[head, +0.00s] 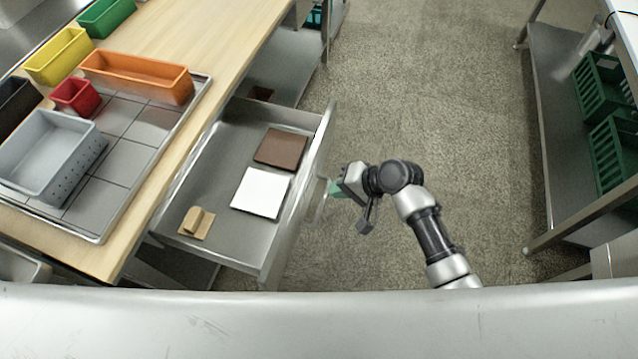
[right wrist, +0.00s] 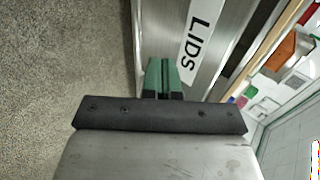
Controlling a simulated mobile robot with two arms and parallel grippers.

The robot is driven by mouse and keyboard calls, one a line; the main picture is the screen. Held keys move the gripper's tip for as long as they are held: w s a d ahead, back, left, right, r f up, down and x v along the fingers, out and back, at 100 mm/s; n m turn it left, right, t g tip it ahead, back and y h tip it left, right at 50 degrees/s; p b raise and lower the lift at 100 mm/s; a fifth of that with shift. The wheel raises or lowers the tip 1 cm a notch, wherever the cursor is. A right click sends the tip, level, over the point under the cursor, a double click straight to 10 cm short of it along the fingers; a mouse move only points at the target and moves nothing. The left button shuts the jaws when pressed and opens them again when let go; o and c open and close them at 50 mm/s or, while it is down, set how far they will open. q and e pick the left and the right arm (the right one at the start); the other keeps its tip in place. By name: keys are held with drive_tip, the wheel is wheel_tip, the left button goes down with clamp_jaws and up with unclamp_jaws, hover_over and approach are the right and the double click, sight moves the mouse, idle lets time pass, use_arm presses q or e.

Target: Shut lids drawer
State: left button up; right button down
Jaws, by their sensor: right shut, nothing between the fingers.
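The lids drawer (head: 238,125) is pulled out from under the wooden-topped bench in the head view. A brown square, a white square and a small tan piece lie inside it. Its metal front (right wrist: 202,60) carries a white label reading LIDS in the right wrist view. My right gripper (head: 333,188) is at the outer side of the drawer front, near its middle. Its green fingers (right wrist: 161,75) are shut with nothing between them and point at the drawer front. I cannot tell whether they touch it. My left gripper is not in view.
The wooden bench top (head: 200,30) holds a grey tiled tray (head: 125,185) with grey, red and orange bins. Yellow and green bins stand behind. A metal rack (head: 560,90) with green crates is at the right. The floor (head: 430,90) between is clear.

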sight(309, 187)
drive_tip(key=a, duration=0.2)
drive_tip(key=w+a, duration=0.1)
drive_tip(key=shift+w+a+f, duration=0.1)
drive_tip(key=shift+a+f, duration=0.2)
drive_tip(key=shift+a, duration=0.05)
drive_tip(key=shift+w+a, duration=0.15)
drive_tip(key=shift+a, duration=0.25)
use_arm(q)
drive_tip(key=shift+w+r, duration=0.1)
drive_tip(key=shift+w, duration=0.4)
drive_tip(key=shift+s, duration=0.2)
